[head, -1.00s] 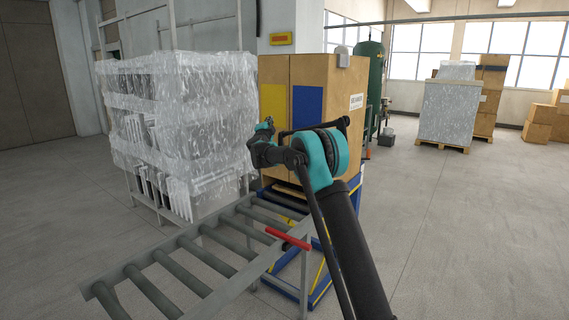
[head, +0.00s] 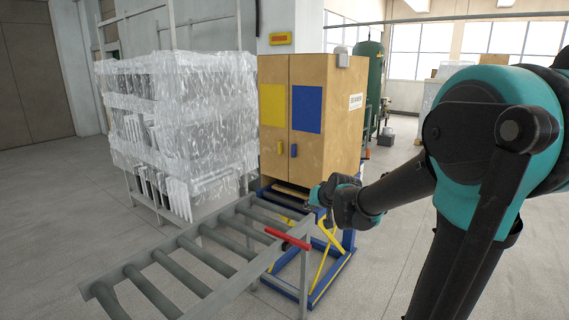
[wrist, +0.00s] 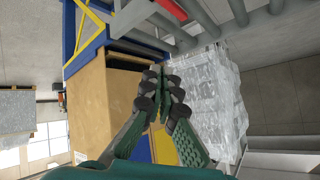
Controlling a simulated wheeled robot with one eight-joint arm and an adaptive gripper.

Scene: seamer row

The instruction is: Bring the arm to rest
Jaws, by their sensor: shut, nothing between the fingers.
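My gripper (head: 319,196) is at the end of my black and teal arm (head: 400,188), which reaches in from the right in the head view. It appears in front of the lower right part of the wooden cabinet (head: 342,120), above the red-handled end of the roller conveyor. In the wrist view my gripper's fingers (wrist: 166,82) are together, with nothing seen between them. I cannot tell the exact gap between the gripper and the cabinet.
The roller conveyor (head: 185,262) runs to the lower left, with a red bar (head: 288,239) at its side. A blue lift frame (head: 330,282) stands under the cabinet. A wrapped rack (head: 180,110) stands left. Open floor (head: 375,275) lies to the right of the lift frame.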

